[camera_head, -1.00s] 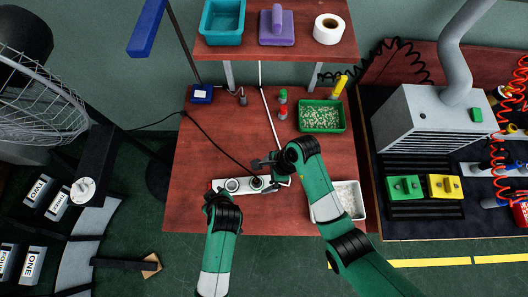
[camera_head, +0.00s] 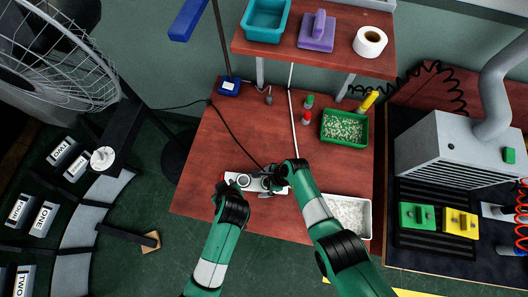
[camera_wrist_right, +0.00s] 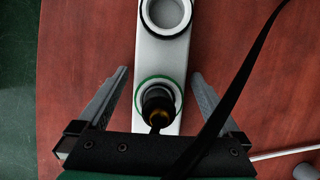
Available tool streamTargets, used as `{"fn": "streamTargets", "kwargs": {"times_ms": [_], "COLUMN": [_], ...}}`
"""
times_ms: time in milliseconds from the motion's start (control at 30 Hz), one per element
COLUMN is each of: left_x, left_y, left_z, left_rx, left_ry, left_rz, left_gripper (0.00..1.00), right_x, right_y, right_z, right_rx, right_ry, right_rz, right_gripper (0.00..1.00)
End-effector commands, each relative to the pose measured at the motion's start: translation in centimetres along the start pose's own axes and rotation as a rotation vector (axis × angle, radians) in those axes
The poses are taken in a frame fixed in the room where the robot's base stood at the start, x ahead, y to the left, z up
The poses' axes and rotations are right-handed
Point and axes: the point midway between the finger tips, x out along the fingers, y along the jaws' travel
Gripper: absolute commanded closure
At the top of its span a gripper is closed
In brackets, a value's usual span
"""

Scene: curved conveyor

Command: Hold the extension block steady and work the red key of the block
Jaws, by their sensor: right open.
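The white extension block (camera_head: 230,177) lies on the brown table, slightly tilted in the head view, with round sockets along it. Its red key (camera_head: 222,178) shows small at the left end. My left gripper (camera_head: 232,190) is at the block's left part, near the red key; its jaws are too small and dark to read. My right gripper (camera_head: 264,180) is over the right part. In the right wrist view its open fingers (camera_wrist_right: 160,73) stand on either side of the block (camera_wrist_right: 163,58), with gaps to it. Between them a black plug (camera_wrist_right: 158,104) sits in a green-ringed socket.
A green tray of pellets (camera_head: 344,127), a white tray (camera_head: 347,213) and red and green small items (camera_head: 307,110) stand on the table. A shelf (camera_head: 318,55) overhangs the back. A black cable (camera_head: 228,132) runs to the block. A fan (camera_head: 60,65) stands at left.

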Motion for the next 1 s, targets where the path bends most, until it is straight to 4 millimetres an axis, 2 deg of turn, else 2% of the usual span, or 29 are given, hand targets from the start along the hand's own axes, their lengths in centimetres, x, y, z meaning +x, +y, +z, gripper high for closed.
{"fn": "streamTargets", "kwargs": {"times_ms": [233,700,800,833,867,1000], "left_x": [0.0,0.0,0.0,0.0,0.0,0.0], "left_y": [0.0,0.0,0.0,0.0,0.0,0.0], "left_z": [0.0,0.0,0.0,0.0,0.0,0.0], "left_rx": [0.0,0.0,0.0,0.0,0.0,0.0], "left_ry": [0.0,0.0,0.0,0.0,0.0,0.0], "left_rz": [0.0,0.0,0.0,0.0,0.0,0.0], "left_gripper": [0.5,0.5,0.5,0.5,0.5,0.5], "right_x": [0.03,0.01,0.01,0.01,0.01,0.01], "right_y": [0.0,0.0,0.01,0.0,0.0,0.0], "right_z": [0.02,0.01,0.01,0.01,0.01,0.01], "right_rx": [-0.001,0.0,0.0,0.0,0.0,0.0], "right_ry": [0.0,0.0,0.0,0.0,0.0,0.0], "right_rz": [0.0,0.0,0.0,0.0,0.0,0.0], "right_gripper": [0.02,0.86,1.0,1.0,0.25,0.5]}}
